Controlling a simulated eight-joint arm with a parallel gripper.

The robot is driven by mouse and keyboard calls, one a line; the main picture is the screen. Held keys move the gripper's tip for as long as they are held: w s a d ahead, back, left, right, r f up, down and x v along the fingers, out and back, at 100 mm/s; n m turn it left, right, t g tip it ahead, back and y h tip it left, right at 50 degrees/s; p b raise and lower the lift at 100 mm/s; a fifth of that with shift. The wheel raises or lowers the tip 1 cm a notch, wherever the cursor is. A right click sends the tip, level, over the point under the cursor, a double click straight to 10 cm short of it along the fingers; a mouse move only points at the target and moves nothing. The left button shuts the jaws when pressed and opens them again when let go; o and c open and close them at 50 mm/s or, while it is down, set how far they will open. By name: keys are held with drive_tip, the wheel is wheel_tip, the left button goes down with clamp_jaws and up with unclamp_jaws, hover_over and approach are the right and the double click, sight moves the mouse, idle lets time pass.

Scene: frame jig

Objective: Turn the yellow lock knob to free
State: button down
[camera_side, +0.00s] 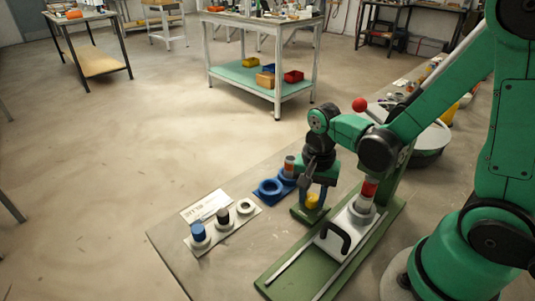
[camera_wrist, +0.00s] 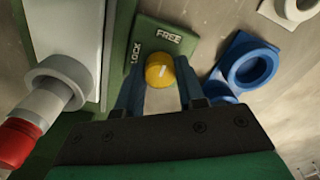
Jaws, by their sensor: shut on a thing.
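The yellow lock knob (camera_wrist: 160,70) sits on a green plate (camera_wrist: 140,38) marked FREE along its top edge and LOCK along its left edge. A small pale mark shows on the knob's top; which word it points to is too small to tell. My gripper (camera_wrist: 159,86) has its two blue fingers on either side of the knob, shut on it. In the side view the knob (camera_side: 312,201) shows low between the fingers of my gripper (camera_side: 314,195), which points down at the plate.
Beside the plate is a green base with a pale slide and black handle (camera_side: 333,238). A red-tipped cylinder (camera_wrist: 17,140) stands close on the left in the wrist view. A blue ring holder (camera_wrist: 252,68) is on the right. A strip with a blue-capped peg (camera_side: 198,232) lies farther left.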

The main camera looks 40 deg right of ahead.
sight(312, 196)
drive_tip(key=c, duration=0.5)
unclamp_jaws()
drive_tip(key=shift+c, duration=0.2)
drive_tip(key=shift+r, duration=2.8)
